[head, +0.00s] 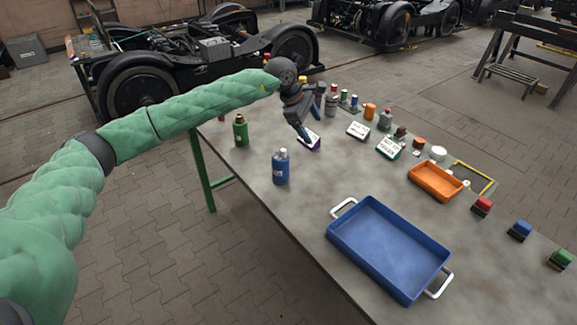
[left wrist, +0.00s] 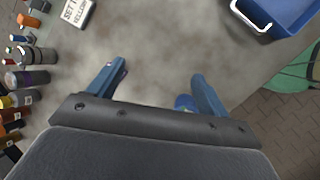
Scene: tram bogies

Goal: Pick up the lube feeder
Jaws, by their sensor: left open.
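No label I can read marks the lube feeder, so I cannot tell for sure which item it is. A blue bottle with a grey cap (head: 281,167) stands upright near the table's left edge. A green bottle (head: 241,131) stands behind it to the left. A blue round thing (left wrist: 184,102) shows there, partly hidden by the right finger. My right gripper is not in view.
A blue tray with white handles (head: 390,245) lies on the near part of the table. An orange bin (head: 435,182), labelled boxes (head: 390,147) and several bottles and cans (head: 370,112) stand along the far side. The middle of the tabletop is clear.

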